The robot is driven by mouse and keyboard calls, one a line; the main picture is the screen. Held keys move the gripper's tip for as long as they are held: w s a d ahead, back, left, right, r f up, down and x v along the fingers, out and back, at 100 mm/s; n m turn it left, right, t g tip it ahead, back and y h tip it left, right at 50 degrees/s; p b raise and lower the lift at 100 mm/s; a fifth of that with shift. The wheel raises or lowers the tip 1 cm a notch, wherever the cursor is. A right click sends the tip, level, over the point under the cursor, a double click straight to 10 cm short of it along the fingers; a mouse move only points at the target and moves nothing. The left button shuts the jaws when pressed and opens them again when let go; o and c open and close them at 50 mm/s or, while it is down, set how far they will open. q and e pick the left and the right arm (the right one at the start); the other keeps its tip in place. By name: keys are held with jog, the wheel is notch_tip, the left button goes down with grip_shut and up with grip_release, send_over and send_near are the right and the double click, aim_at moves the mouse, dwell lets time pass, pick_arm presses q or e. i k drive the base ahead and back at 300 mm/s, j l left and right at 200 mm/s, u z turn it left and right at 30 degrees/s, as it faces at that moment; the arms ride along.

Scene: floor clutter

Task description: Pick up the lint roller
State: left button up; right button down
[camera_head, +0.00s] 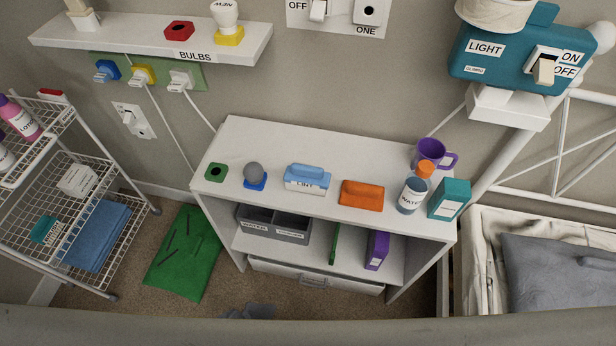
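Neither of my grippers shows in the head view.
A green holder (216,172), a water bottle (413,190), a purple mug (433,154) and a teal box (449,199) share the top. The shelf's back strip is clear. A wire cart (75,190) stands left, a green mat (183,252) lies on the floor.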

aim_at(306, 179)
jog(key=z, duration=2.55)
jog(key=u, duration=2.55)
jog(key=z, duration=0.55)
jog(key=k+j+z, duration=0.1)
jog(key=j+z, duration=0.25)
jog(key=k+j+z, duration=0.15)
jog(key=j+z, duration=0.15)
jog(key=j, duration=0.15)
jog(key=k+j+z, duration=0.2)
jog(key=j+z, duration=0.15)
jog(key=k+j, duration=0.2)
jog(key=j, duration=0.2)
